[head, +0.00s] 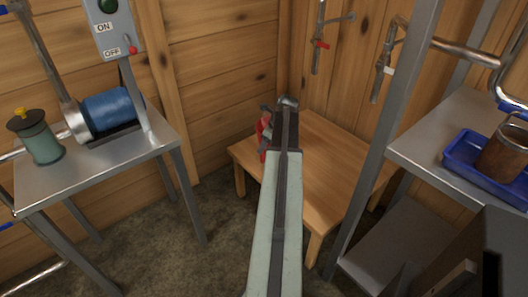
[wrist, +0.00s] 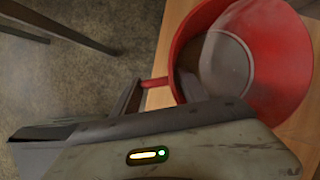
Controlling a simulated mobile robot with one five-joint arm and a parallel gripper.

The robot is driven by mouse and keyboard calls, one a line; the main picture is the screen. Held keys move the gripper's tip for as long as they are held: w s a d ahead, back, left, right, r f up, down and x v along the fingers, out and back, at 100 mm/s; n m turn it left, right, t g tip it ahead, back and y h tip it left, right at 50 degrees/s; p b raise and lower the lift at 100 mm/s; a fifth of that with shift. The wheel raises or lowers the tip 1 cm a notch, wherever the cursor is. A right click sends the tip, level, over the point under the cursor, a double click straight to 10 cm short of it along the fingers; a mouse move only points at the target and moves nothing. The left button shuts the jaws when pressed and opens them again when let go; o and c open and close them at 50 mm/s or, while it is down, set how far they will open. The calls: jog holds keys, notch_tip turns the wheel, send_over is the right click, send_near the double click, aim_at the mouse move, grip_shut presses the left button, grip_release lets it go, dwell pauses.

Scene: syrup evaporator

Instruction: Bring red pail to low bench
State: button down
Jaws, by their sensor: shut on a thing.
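The red pail (head: 263,128) is mostly hidden behind my arm in the head view, over the left part of the low wooden bench (head: 325,165). In the wrist view the pail (wrist: 285,50) shows large, its open mouth facing the camera and its inside grey at the bottom. A short red handle juts from its left side. My gripper (wrist: 132,97) is shut on this handle; in the head view the gripper (head: 279,138) is partly hidden by my arm. I cannot tell whether the pail touches the bench top. The bench (wrist: 167,38) shows below it.
A metal table (head: 105,165) at left bears a blue motor (head: 112,108) and a green canister (head: 40,142). A metal stand at right holds a blue tray (head: 460,160) with a brown pot (head: 503,152). Its upright post (head: 385,140) stands close to the bench. The bench's right part is clear.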

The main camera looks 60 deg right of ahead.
jog(key=shift+f+b, duration=1.9)
jog(key=shift+r, duration=0.2)
jog(key=c, duration=0.6)
grip_release()
jog(key=p+v, duration=1.1)
jog(key=v, duration=0.1)
